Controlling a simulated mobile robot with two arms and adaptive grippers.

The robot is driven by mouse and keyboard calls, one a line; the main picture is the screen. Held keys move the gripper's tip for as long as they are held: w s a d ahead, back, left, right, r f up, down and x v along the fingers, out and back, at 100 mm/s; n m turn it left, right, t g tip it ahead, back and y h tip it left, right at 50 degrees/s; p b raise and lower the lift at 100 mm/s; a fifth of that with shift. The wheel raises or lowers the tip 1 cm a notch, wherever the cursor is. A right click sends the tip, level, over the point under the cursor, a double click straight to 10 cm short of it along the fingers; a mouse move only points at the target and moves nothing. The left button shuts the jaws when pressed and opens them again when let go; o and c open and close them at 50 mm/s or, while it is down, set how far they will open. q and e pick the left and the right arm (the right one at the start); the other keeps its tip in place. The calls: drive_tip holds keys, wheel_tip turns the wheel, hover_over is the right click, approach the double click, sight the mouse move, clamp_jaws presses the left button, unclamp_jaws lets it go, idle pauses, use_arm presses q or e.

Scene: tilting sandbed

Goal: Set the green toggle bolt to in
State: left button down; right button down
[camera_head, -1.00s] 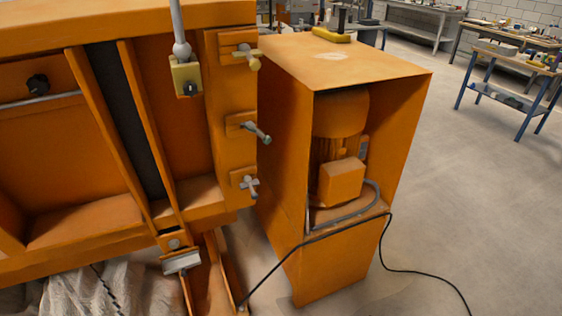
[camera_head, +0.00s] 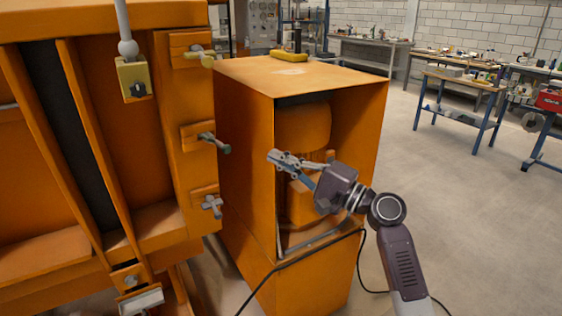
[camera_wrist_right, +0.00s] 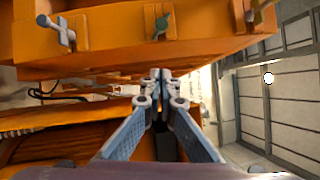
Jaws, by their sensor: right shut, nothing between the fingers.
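The green toggle bolt looks to be the middle of three bolts on the orange machine's right edge, with a dull grey-green handle (camera_head: 217,143) that points right and slightly down. In the right wrist view its greenish handle (camera_wrist_right: 161,25) shows at the top, ahead of the fingers. My right gripper (camera_head: 273,157) is shut and empty, to the right of this bolt and apart from it, in front of the orange motor housing. Its closed fingertips (camera_wrist_right: 158,76) point toward the bolt row in the wrist view. My left gripper is not in view.
A yellowish bolt (camera_head: 202,56) sits above and a grey cross-handled bolt (camera_head: 212,206) below. The orange motor housing (camera_head: 245,150) stands close on the right. A black cable (camera_head: 300,256) crosses its front. Open floor (camera_head: 460,220) lies to the right, with workbenches behind.

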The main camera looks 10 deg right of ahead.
sight(214, 142)
drive_tip(key=w+a+r+p, duration=0.1)
drive_tip(key=a+p, duration=0.2)
drive_tip(key=a, duration=0.5)
drive_tip(key=shift+w+r, duration=0.25)
drive_tip(key=shift+w, duration=0.05)
